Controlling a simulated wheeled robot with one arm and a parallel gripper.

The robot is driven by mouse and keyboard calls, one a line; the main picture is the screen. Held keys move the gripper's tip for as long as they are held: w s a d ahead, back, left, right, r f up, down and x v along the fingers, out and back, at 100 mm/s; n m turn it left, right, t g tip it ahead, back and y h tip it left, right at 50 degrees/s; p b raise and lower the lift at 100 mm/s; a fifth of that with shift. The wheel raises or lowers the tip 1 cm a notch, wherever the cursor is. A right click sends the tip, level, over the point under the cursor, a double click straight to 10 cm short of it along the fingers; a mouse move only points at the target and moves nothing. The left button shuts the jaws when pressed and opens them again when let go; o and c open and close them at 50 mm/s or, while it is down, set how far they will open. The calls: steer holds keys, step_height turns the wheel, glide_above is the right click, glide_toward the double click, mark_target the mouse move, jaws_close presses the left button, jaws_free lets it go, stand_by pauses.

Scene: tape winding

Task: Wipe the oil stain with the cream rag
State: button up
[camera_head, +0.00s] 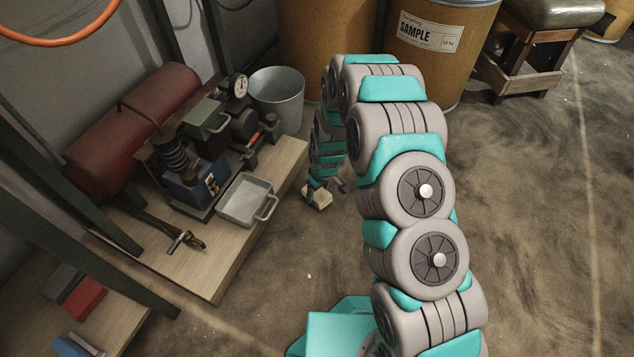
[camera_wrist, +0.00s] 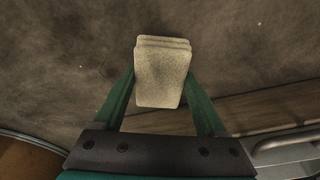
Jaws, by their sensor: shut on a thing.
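The cream rag (camera_head: 319,197) is a small folded pad held at the end of my arm, low over the brown floor beside the wooden platform. In the wrist view the rag (camera_wrist: 162,78) sits between the two green fingers of my gripper (camera_wrist: 160,85), which are shut on its sides. In the head view my gripper (camera_head: 322,187) is small and partly hidden behind the rag and arm. I cannot tell whether the rag touches the floor. The floor is mottled with dark patches, and I cannot pick out a distinct oil stain among them.
A grey bucket (camera_head: 277,98) and large drums (camera_head: 437,45) stand behind. A stool (camera_head: 535,45) is at back right. Open floor lies right.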

mark_target(318, 193)
steer(key=shift+r+p, duration=0.5)
steer(key=shift+r, duration=2.25)
